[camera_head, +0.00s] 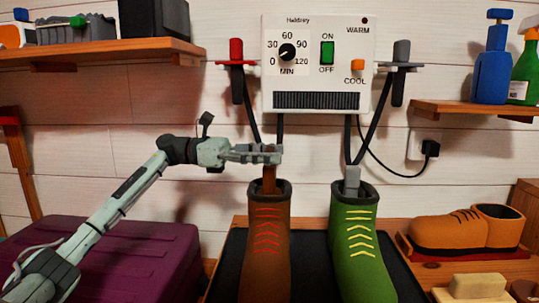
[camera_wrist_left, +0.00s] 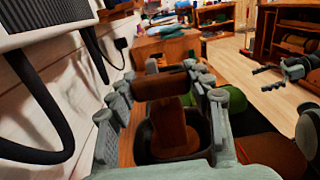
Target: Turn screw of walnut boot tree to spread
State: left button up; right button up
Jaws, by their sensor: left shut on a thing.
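A brown boot (camera_head: 265,240) with red laces stands upright on a dark tray (camera_head: 228,270). The walnut boot tree (camera_head: 269,180) rises from its opening, and in the left wrist view the wooden piece (camera_wrist_left: 172,125) sits inside the dark boot collar. My left gripper (camera_head: 268,154) is level above the boot, its fingers closed around the top of the boot tree.
A green boot (camera_head: 358,245) with a grey insert (camera_head: 351,182) stands close on the right. A white dryer box (camera_head: 317,65) with hanging black hoses is above. A purple case (camera_head: 135,258) lies left. An orange shoe (camera_head: 445,235) is on the right. Shelves flank the dryer.

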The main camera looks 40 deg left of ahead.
pick_arm(q)
jog(key=o, duration=1.2)
jog(key=v, duration=1.2)
